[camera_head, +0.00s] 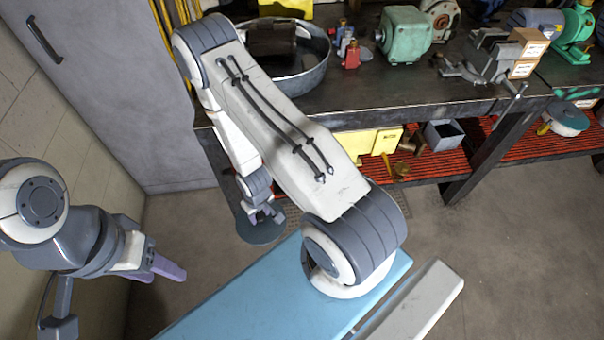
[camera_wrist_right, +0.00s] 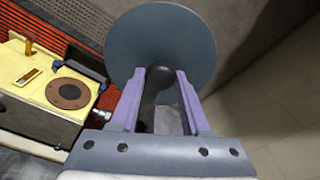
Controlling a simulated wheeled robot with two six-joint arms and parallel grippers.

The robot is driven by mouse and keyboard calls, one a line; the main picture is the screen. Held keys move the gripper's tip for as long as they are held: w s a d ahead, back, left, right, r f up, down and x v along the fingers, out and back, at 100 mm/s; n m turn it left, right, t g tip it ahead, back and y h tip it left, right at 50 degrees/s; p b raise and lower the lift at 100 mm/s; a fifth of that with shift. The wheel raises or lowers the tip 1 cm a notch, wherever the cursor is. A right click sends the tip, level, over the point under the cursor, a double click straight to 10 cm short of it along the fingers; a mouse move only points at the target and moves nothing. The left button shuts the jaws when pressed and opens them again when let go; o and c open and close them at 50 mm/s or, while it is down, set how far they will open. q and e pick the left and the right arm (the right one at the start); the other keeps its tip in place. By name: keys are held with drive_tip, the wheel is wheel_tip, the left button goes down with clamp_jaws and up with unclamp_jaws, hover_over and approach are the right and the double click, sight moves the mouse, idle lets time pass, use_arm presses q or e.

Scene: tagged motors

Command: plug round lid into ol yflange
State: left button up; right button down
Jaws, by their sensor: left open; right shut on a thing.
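A round blue-grey lid (camera_wrist_right: 160,35) with a dark knob fills the top middle of the right wrist view. My right gripper (camera_wrist_right: 168,82) is shut on its knob. In the head view, the lid (camera_head: 252,231) hangs low near the floor below my right gripper (camera_head: 262,210). A brown round flange (camera_wrist_right: 70,93) is set in the top of a yellow box (camera_wrist_right: 30,92), left of the lid and apart from it. In the head view, the yellow box (camera_head: 355,143) is on the red lower shelf, partly hidden by my right arm. My left gripper (camera_head: 160,267) is open and empty at the left.
A workbench (camera_head: 400,106) with motors, a metal tub (camera_head: 305,80) and a vise (camera_head: 480,62) stands above the red shelf (camera_head: 470,148). A grey bin (camera_head: 443,134) and brass parts sit beside the yellow box. A grey cabinet (camera_head: 110,80) stands left. Floor at the right is free.

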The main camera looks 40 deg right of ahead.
drive_tip(key=shift+d, duration=0.25)
drive_tip(key=shift+d+f+b, duration=0.1)
drive_tip(key=shift+f+b, duration=0.2)
drive_tip(key=w+d+f+n+t+h+b, duration=0.25)
drive_tip(key=w+d+f+b, duration=0.55)
drive_tip(key=b, duration=0.6)
drive_tip(key=w+d+f+n+t+h+b, duration=0.2)
drive_tip(key=w+d+f+n+t+b, duration=0.3)
drive_tip(key=f+b, duration=0.65)
drive_tip(key=w+d+f+t+h+b, duration=0.1)
drive_tip(key=d+t+b, duration=0.3)
drive_tip(key=b, duration=0.9)
drive_tip(key=w+d+f+t+h+b, duration=0.1)
drive_tip(key=d+f+t+b, duration=0.3)
drive_tip(key=d+b, duration=0.5)
drive_tip(key=h+b, duration=0.1)
drive_tip(key=b, duration=0.4)
drive_tip(key=shift+w+d, duration=0.2)
drive_tip(key=shift+w, duration=0.2)
drive_tip(key=shift+h, duration=0.25)
